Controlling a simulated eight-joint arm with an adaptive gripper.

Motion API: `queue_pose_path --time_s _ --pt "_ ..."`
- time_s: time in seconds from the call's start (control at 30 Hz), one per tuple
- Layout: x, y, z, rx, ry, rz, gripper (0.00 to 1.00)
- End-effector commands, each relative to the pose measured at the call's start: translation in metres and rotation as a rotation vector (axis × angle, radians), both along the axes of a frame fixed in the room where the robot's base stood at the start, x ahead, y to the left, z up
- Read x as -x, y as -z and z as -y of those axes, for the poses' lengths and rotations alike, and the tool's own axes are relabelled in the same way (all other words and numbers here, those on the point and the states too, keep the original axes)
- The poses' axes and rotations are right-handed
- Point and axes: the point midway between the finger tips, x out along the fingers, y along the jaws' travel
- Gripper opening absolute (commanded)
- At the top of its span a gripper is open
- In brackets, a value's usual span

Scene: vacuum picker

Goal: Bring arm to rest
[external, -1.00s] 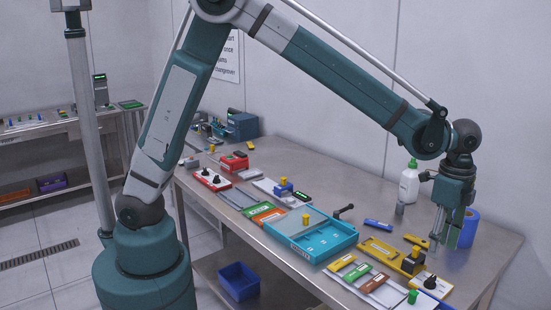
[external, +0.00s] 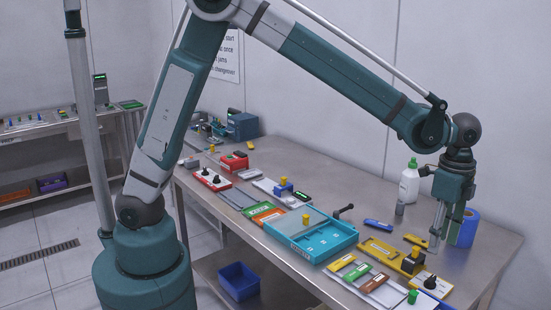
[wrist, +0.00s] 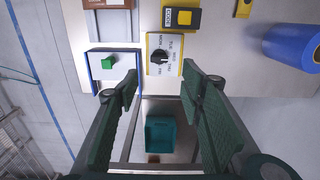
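My gripper (external: 438,242) hangs from the arm at the right end of the steel table, fingers pointing down, left of a blue roll (external: 467,228). In the wrist view my gripper (wrist: 160,82) shows two dark green fingers spread apart with nothing between the tips. Beyond the tips are a yellow-edged plate with a black knob (wrist: 160,57) and a blue-edged white plate with a green knob (wrist: 114,68). The fingers look clear of both, though the exact height above the table cannot be told.
The table (external: 383,215) holds a turquoise tray (external: 312,241), a yellow fixture (external: 383,252), a white bottle (external: 409,184) and several coloured plates. A blue bin (external: 239,281) is on the lower shelf. Free table surface lies behind the tray, and open air is above.

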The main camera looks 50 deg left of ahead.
Motion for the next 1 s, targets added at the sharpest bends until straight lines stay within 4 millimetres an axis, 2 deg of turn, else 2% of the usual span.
queue_pose_path --time_s 0.17,0.27,0.63,1.0 --pt "-0.004 -0.011 -0.019 0.01 -0.038 0.01 0.39" --pt "-0.008 -0.021 -0.037 0.021 -0.077 0.021 0.39" --pt "-0.019 -0.066 -0.128 0.075 -0.273 0.076 0.39" --pt "-0.014 -0.101 -0.219 0.133 -0.475 0.134 0.39"
